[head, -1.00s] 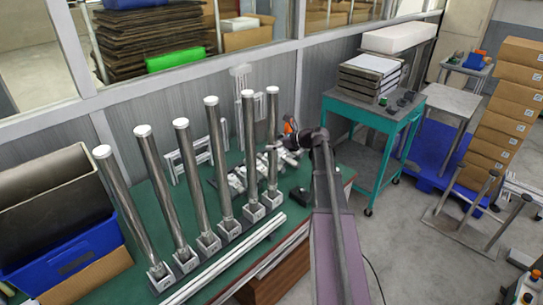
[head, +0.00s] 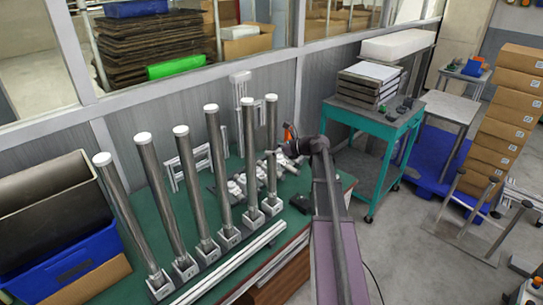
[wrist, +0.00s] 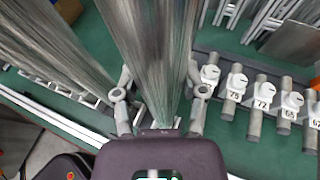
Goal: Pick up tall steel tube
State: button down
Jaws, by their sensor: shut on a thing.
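Several tall steel tubes with white caps stand in a row in square metal bases on the green bench (head: 140,213). The rightmost tall steel tube (head: 271,122) is the one at my gripper (head: 274,153), which reaches it from the right at mid-height. In the wrist view, my gripper (wrist: 159,82) has one finger on each side of this tube (wrist: 155,40) and is shut on it. The tube still stands upright on the bench, its lower end partly hidden by my wrist. A neighbouring tube (wrist: 50,45) fills the left of the wrist view.
A light metal rail (head: 230,262) lies along the bench's front edge. Several numbered fittings (wrist: 262,95) sit right of the held tube. A blue bin (head: 65,258) stands at the left. A teal trolley (head: 375,118) with stacked trays stands to the right, with grey floor before it.

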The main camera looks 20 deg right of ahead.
aim_at(272, 131)
jog(key=shift+r, duration=0.15)
notch_tip(272, 131, up, 10)
jog(key=p, duration=1)
jog(key=shift+f, duration=0.2)
dwell(0.4)
jog(key=shift+w+f+b, duration=0.1)
jog(key=shift+f+b, duration=0.9)
jog(key=shift+b, duration=0.05)
